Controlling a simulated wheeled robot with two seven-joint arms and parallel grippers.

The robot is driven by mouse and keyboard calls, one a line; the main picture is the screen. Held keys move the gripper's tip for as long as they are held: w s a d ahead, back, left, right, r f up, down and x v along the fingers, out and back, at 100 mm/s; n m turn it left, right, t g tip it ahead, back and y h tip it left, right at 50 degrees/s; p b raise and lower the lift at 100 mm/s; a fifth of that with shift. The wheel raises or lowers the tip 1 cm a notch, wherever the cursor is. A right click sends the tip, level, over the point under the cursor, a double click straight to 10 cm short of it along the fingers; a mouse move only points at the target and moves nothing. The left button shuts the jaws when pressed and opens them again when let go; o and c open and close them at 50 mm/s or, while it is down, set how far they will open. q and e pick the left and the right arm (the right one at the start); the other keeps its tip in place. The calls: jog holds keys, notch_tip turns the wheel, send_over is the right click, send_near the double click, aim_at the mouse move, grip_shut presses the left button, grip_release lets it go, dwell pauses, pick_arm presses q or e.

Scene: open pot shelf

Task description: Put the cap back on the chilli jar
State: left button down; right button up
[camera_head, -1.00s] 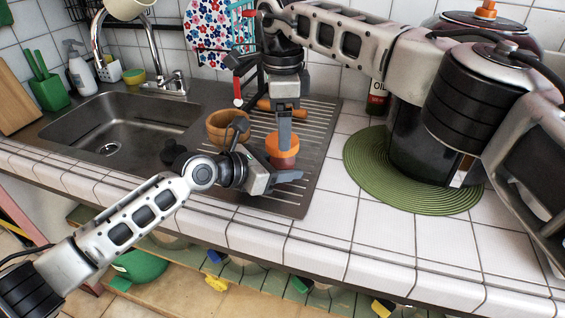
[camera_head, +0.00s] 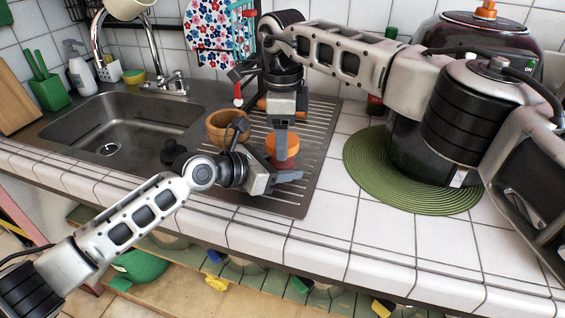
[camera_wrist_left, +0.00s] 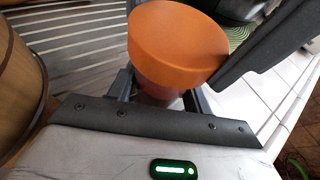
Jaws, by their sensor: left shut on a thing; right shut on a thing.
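The orange cap (camera_head: 272,145) is at the top of the chilli jar, over the draining board. My right gripper (camera_head: 281,152) comes down from above and is shut on the cap. The reddish jar (camera_head: 287,164) shows just below the cap. My left gripper (camera_head: 284,178) is shut on the jar from the left. In the left wrist view the cap (camera_wrist_left: 172,45) sits over the jar (camera_wrist_left: 158,93), looking slightly tilted. The cap hides the jar's mouth, so I cannot tell whether it is fully seated.
A wooden bowl (camera_head: 222,128) stands just left of the jar, close behind my left wrist. The metal sink (camera_head: 130,120) is further left. A green round mat (camera_head: 370,175) with a large dark pot (camera_head: 415,150) is to the right. The white tiled counter front (camera_head: 330,220) is clear.

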jog(key=m, duration=0.7)
jog(key=o, duration=1.1)
jog(key=shift+r, duration=0.1)
notch_tip(320, 180, up, 4)
jog(key=shift+r, duration=0.15)
jog(key=shift+c, duration=0.5)
notch_tip(320, 180, up, 4)
jog(key=n, duration=0.4)
jog(key=shift+f, duration=0.25)
